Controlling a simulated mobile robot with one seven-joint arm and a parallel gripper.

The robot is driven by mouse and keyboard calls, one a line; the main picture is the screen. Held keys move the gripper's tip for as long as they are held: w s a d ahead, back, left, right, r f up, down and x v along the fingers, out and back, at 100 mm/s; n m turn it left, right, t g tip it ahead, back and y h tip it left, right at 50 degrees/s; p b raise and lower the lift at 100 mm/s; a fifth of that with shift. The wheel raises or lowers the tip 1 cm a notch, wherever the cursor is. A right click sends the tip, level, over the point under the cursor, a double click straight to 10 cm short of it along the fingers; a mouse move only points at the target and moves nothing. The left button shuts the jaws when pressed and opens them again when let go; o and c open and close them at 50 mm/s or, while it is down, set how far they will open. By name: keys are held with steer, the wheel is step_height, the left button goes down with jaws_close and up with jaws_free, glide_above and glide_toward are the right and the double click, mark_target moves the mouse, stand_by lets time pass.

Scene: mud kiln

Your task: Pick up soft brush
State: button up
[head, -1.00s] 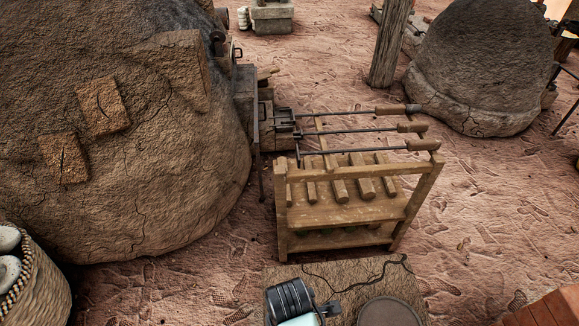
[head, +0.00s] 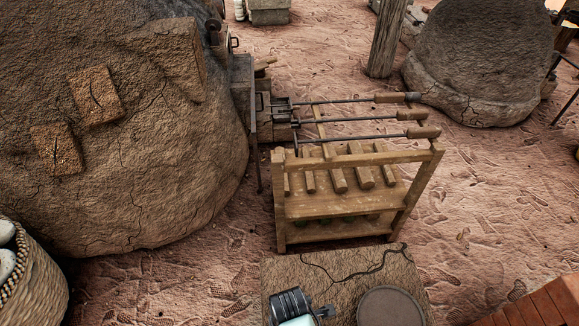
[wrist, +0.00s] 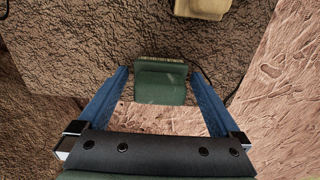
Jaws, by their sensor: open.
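In the wrist view a small green block (wrist: 160,84) with a tan, bristle-like strip along its far edge appears to be the soft brush. It shows near the edge of a cracked brown slab (wrist: 95,45). My gripper (wrist: 160,75) has two blue fingers spread wide, one on each side of the green block in the picture. Gaps show between the block and both fingers. I cannot tell how far below the fingertips it is. In the head view the brush and fingers are not visible; my dark ribbed wrist part shows at the bottom, over the slab (head: 320,268).
A round grey disc (head: 390,306) lies on the slab's right. Beyond stands a wooden rack (head: 345,205), with long-handled tools (head: 360,117) above it. A mud kiln (head: 130,150) fills the left, with a woven basket (head: 35,290) before it. Ground right of the rack is open.

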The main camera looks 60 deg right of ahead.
steer(key=c, duration=1.4)
step_height(320, 180, up, 10)
steer(key=shift+r+p, duration=0.1)
steer(key=shift+p, duration=1.1)
